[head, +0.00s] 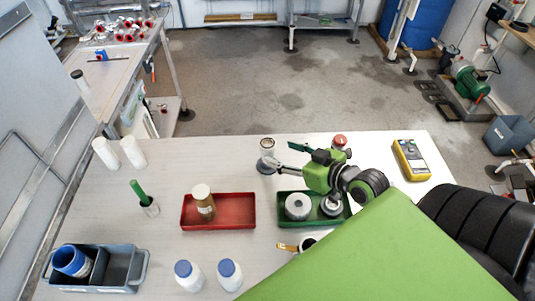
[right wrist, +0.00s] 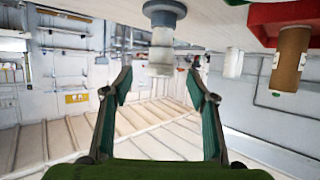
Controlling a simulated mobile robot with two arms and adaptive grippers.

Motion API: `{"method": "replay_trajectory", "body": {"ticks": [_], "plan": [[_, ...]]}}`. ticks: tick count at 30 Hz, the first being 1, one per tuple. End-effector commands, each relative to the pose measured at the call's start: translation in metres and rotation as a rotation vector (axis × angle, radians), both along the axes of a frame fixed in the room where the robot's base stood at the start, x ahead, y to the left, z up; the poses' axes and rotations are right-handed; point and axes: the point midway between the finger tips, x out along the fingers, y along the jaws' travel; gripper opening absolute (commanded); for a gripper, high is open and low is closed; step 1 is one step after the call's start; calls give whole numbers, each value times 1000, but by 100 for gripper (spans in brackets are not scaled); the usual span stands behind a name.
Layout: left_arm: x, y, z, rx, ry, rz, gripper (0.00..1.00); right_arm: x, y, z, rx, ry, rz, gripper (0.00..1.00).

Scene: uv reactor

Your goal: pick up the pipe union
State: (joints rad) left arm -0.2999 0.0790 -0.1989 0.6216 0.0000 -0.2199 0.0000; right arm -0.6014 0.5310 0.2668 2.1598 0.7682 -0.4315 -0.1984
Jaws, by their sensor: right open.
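My right gripper (head: 284,154) is open, pointing left above the table. In the right wrist view its two fingers (right wrist: 160,82) stand wide apart with nothing between the pads. A fitting with a dark grey base and pale upper part (head: 267,150) stands upright just beyond the fingertips; in the upside-down wrist view it shows as a grey flange and pale cylinder (right wrist: 162,48), apart from the fingers. It may be the pipe union, but I cannot tell for sure. Grey round parts (head: 298,205) lie in the green tray (head: 288,224), partly under my arm. My left gripper is out of view.
A red tray (head: 236,225) holds a brown bottle (head: 203,203). White bottles (head: 188,275), a grey bin (head: 124,286) with a blue part (head: 70,261), a green-handled tool (head: 144,198) and a yellow meter (head: 410,160) are on the table.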

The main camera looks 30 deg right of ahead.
Motion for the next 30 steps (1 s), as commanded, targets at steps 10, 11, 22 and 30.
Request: {"method": "replay_trajectory", "body": {"ticks": [10, 11, 22, 30], "plan": [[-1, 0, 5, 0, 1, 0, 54, 23, 4, -9, 0, 1, 0, 53], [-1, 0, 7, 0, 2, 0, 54, 25, 5, -10, 0, 1, -1, 53], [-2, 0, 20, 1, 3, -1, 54, 64, 13, -28, 1, 0, -1, 53], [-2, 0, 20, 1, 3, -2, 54, 66, 13, -30, -1, 2, 0, 53]]}}
